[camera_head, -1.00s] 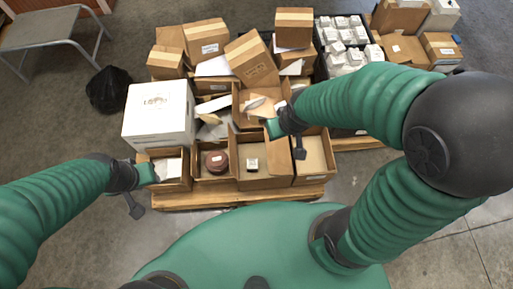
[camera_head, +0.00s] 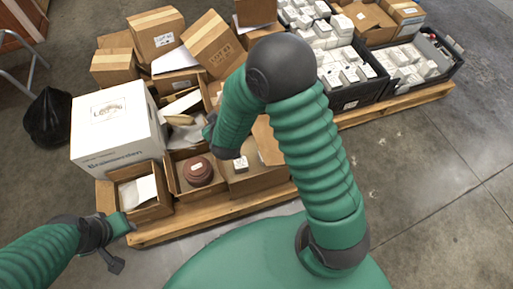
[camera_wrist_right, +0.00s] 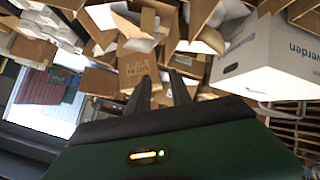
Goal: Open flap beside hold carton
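A tilted closed carton (camera_head: 213,45) with dark print stands at the back of the pallet; I cannot read whether it says hold. The right wrist view shows a printed carton (camera_wrist_right: 138,68) beyond the fingertips. Open cartons line the front: one with white paper (camera_head: 125,176), one with a brown round object (camera_head: 176,187). A raised brown flap (camera_head: 266,140) shows beside my right arm. My right gripper (camera_wrist_right: 160,88) has its fingers apart, with nothing between them; my forearm mostly hides it in the head view. My left gripper (camera_head: 117,243) is open and empty, in front of the pallet's left corner.
A large white box (camera_head: 115,130) stands at the pallet's left. Dark crates (camera_head: 360,95) of small white boxes are at the right. A black bag (camera_head: 47,118) and a grey metal frame (camera_head: 22,62) are on the floor at left. The floor at right is clear.

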